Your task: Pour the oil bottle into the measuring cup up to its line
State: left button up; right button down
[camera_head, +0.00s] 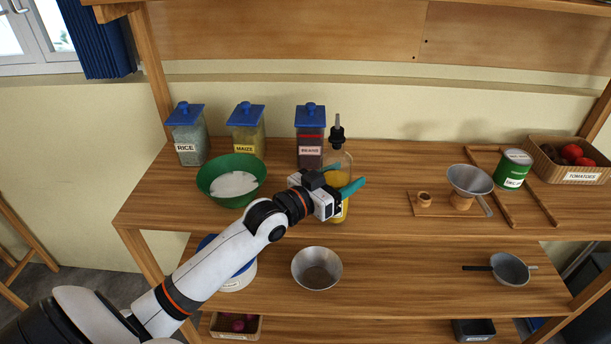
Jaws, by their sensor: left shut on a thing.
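The oil bottle (341,160) is clear, with yellow oil inside and a black pourer on top. It is upright near the front of the upper shelf, and I cannot tell whether its base touches the wood. My left gripper (347,189) is shut on it, with teal fingers around its middle, hiding part of it. I cannot make out a measuring cup or its line for certain. A grey metal cup-like vessel with a handle (470,179) sits on a small wooden stand to the right. My right gripper is not in view.
A green bowl of white stuff (231,195) and labelled jars, including the beans jar (310,146), are close left of the bottle. A metal bowl (317,278) is below.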

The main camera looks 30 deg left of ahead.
aim_at(344, 148)
pick_arm(q)
jog(key=shift+a+r, duration=0.1)
jog(key=shift+r+m, duration=0.2)
jog(key=shift+m, duration=0.1)
notch_tip(344, 148, up, 7)
jog(key=p, duration=0.7)
jog(key=shift+f, duration=0.25)
jog(key=s+d+f+n+y, duration=0.1)
jog(key=s+d+f+y, duration=0.1)
jog(key=s, duration=0.7)
jog(key=s+d+f+n+y, duration=0.2)
jog(key=s+d+f+y, duration=0.1)
jog(key=s, duration=0.6)
jog(key=shift+s+d+f+t, duration=0.4)
jog(key=shift+d+f, duration=0.3)
jog(key=shift+d, duration=0.3)
jog(key=shift+w, duration=0.1)
